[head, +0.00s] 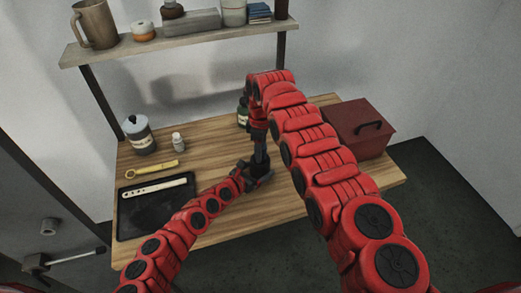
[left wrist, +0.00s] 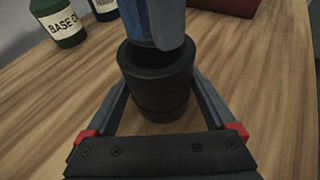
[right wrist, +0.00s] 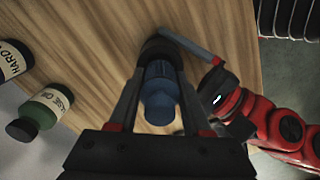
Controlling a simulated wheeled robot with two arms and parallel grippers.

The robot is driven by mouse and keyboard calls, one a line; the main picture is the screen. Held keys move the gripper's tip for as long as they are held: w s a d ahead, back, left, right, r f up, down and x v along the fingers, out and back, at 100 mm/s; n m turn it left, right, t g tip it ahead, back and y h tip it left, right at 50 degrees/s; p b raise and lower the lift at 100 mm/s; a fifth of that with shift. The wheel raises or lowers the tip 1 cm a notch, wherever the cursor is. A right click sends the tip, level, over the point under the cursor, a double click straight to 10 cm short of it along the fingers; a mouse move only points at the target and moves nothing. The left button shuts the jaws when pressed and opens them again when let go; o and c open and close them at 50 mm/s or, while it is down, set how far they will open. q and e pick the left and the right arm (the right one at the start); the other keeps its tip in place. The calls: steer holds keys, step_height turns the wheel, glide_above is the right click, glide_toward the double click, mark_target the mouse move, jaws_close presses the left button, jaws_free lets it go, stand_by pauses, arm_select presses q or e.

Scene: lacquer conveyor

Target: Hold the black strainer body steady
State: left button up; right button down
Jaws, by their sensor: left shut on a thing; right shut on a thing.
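The black strainer body (left wrist: 160,98) stands upright on the wooden table, an open-topped cylinder. My left gripper (head: 260,174) is shut on it low down, one finger on each side. A blue part (right wrist: 160,104) is above the body, its lower end at or just inside the mouth; I cannot tell how deep. My right gripper (right wrist: 160,72) is shut on this blue part from above. In the left wrist view the blue part (left wrist: 155,22) covers part of the mouth. In the head view both grippers meet mid-table, and the arms hide much of the parts.
A red toolbox (head: 362,128) stands at the right. A dark bottle (head: 242,112) is behind the grippers. A grey jar (head: 140,137), small bottle (head: 178,142), yellow tool (head: 153,170) and black tray (head: 130,222) are at the left. A loaded shelf (head: 180,40) hangs behind.

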stand_by(5.2)
arm_select(q)
steer(key=o, duration=1.4)
steer(key=shift+s+a+r, duration=0.25)
steer(key=shift+s+a, duration=0.1)
steer(key=shift+a, duration=0.15)
steer(key=v, duration=1.1)
steer(key=shift+d, duration=0.2)
